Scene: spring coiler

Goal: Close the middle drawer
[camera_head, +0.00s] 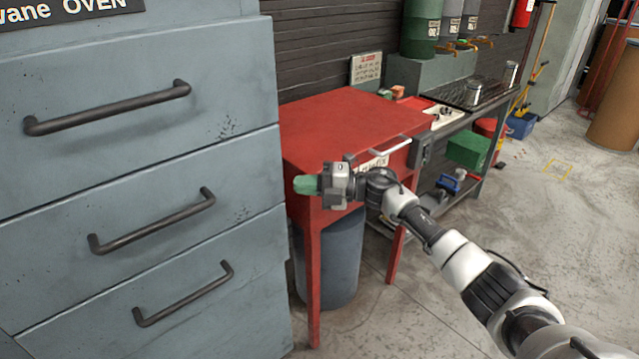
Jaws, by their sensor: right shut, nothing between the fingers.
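A grey-blue cabinet with three stacked drawers fills the left side of the view. The middle drawer (235,180) has a dark bar handle (153,226). Its front looks about level with the drawers above and below, and I cannot tell whether it stands slightly open. My right gripper (298,185) has green fingertips and is shut and empty. It points left toward the cabinet, appearing just right of the middle drawer's right edge and in front of the red table. I see no contact with the drawer. My left gripper is not in view.
The top drawer (190,55) and bottom drawer (225,315) have similar handles. A red table (350,120) stands right of the cabinet, with a grey bin (330,260) under it. A workbench (475,120) is farther back. The concrete floor (560,220) at right is largely clear.

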